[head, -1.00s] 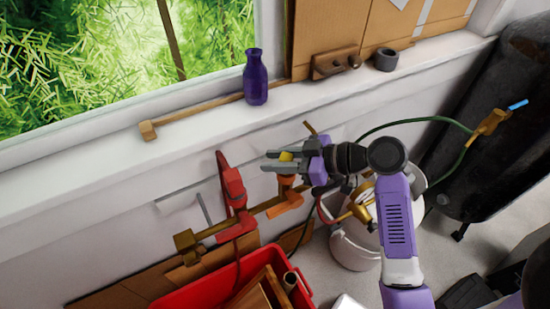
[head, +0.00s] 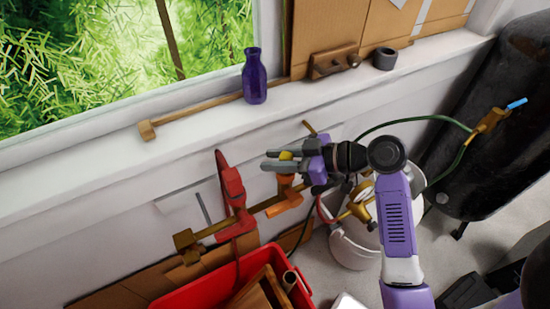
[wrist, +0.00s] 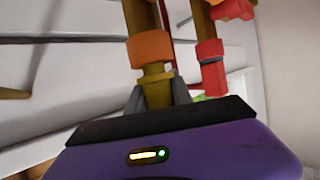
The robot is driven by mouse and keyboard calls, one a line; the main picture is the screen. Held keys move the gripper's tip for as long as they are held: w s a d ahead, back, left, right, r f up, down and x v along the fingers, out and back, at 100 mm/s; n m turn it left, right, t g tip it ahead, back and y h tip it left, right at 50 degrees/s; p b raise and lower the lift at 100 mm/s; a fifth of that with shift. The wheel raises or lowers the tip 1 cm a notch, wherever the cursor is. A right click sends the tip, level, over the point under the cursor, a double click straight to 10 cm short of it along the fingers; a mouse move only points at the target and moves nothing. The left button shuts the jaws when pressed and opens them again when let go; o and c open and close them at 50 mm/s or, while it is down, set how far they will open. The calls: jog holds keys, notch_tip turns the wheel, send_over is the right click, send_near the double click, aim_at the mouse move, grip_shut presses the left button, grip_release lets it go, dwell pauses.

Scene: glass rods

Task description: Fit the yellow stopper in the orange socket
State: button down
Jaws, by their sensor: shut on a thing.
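The yellow stopper (head: 286,156) is between the fingers of my gripper (head: 268,160), which is shut on it. The orange socket (head: 287,188) is directly below the stopper, upright on a brass pipe by the wall. In the wrist view the stopper (wrist: 157,87) lines up with the orange socket (wrist: 149,47), and its narrower end meets the socket's mouth. How deep it sits inside is hidden. The gripper's fingers (wrist: 158,97) flank the stopper in that view.
A red valve (head: 233,188) stands just left of the socket on the same pipe. The windowsill above holds a purple bottle (head: 255,78).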

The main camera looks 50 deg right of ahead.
jog(key=shift+f+b, duration=0.5)
jog(key=shift+f, duration=0.1)
dwell(0.3)
jog(key=c, duration=1.4)
grip_release()
jog(key=shift+r, duration=0.1)
jog(key=p+v, duration=0.4)
jog(key=v, duration=0.7)
